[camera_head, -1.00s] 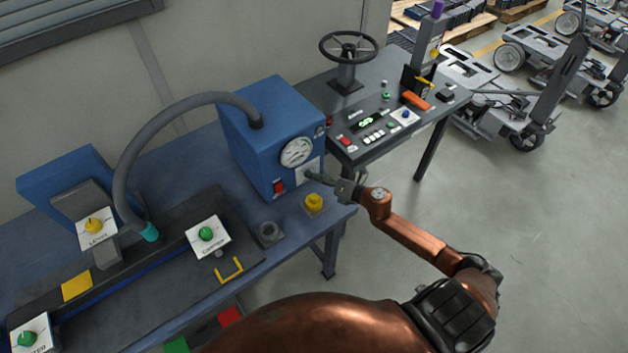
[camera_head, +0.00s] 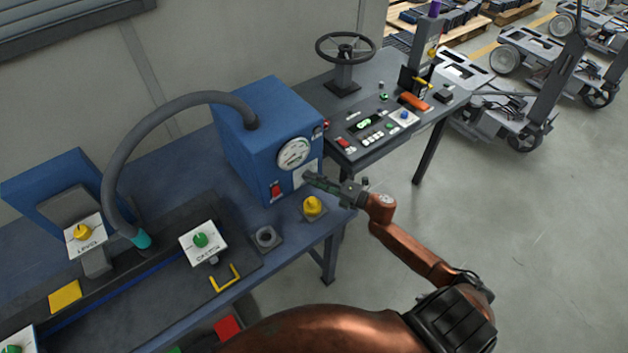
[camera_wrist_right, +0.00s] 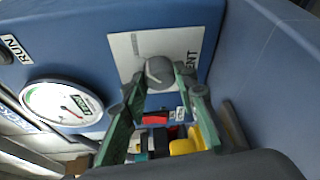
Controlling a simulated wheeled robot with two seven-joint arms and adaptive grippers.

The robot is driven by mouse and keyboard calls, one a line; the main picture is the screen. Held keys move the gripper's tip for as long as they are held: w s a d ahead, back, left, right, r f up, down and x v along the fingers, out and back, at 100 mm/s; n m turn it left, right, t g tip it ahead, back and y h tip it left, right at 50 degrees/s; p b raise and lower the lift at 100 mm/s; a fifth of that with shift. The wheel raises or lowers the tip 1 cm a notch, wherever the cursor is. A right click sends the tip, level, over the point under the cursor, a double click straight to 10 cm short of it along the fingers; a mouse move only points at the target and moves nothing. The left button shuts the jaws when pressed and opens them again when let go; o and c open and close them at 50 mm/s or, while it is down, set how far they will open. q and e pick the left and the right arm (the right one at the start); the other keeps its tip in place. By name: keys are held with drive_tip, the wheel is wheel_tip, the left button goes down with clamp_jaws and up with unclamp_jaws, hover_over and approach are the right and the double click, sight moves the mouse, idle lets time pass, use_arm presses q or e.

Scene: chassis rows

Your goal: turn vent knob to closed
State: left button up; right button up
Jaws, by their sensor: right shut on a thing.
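The vent knob (camera_wrist_right: 160,72) is a round grey knob on a white plate (camera_wrist_right: 128,45) lettered VENT, on the front of a blue box. The plate (camera_head: 309,168) also shows in the head view, beside the gauge, with the knob largely hidden there by my fingers. My right gripper (camera_head: 310,178) reaches the plate from the right. In the wrist view its two green fingers (camera_wrist_right: 160,82) lie on either side of the knob, shut on it. A pale line on the plate runs from the knob toward the upper left. My left gripper is not in view.
The blue box (camera_head: 258,110) carries a gauge (camera_head: 293,153) and a red switch (camera_head: 275,190). A yellow knob (camera_head: 313,206) stands on the bench just below my gripper. A grey hose (camera_head: 120,150) arches left from the box. A console with a handwheel (camera_head: 345,48) stands behind.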

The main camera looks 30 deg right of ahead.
drive_tip(key=shift+d, duration=0.1)
drive_tip(key=o, duration=1.2)
drive_tip(key=shift+c, duration=0.2)
drive_tip(key=v, duration=1.2)
